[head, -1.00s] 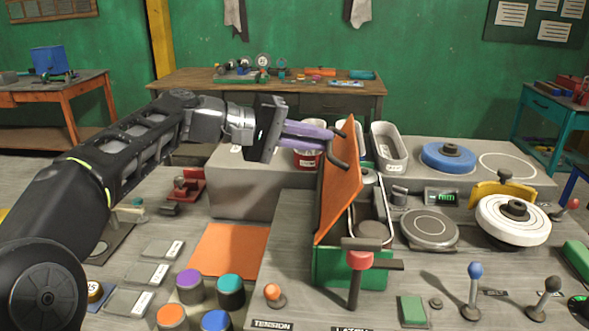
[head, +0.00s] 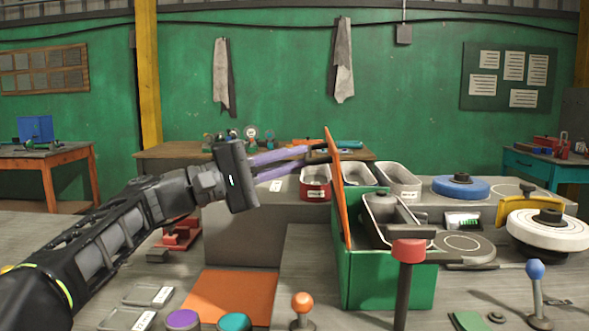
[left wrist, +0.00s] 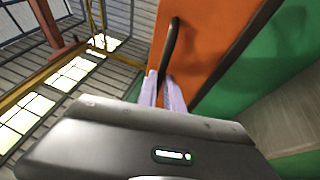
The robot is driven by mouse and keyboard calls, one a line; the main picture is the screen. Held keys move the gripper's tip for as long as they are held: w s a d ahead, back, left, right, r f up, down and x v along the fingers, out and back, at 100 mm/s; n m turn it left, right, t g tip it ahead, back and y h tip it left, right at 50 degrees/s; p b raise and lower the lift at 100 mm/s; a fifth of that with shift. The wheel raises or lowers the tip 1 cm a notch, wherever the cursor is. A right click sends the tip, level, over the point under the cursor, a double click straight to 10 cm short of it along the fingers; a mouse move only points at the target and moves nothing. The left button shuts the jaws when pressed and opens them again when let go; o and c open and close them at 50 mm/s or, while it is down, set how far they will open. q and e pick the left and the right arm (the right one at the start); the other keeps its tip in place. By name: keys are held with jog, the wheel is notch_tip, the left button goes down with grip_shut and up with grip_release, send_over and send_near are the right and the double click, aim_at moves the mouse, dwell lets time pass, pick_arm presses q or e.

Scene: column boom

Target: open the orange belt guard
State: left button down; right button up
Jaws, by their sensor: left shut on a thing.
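The orange belt guard (head: 335,190) stands raised, close to upright and seen nearly edge-on, at the left side of the green box (head: 390,278). The box is open at the top and shows a grey metal frame (head: 392,222) inside. My left gripper (head: 318,154) has its purple fingers shut on the guard's black handle, near the top of the guard. In the left wrist view the fingers close on the black handle (left wrist: 173,45), with the orange panel (left wrist: 212,35) behind it. My right gripper is not in view.
A red-topped lever (head: 408,252) stands in front of the box. An orange knob (head: 302,302) and a blue knob (head: 535,270) stand near the front. A white wheel (head: 548,232) and a blue disc (head: 460,187) are at the right. An orange mat (head: 233,297) lies at the left.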

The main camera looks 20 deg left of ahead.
pick_arm(q)
jog(key=shift+f, duration=0.35)
jog(key=c, duration=1.5)
grip_release()
jog(key=shift+d, duration=0.15)
jog(key=shift+r, duration=0.15)
jog(key=v, duration=0.7)
jog(key=shift+s+a, duration=0.25)
jog(key=shift+a, duration=0.05)
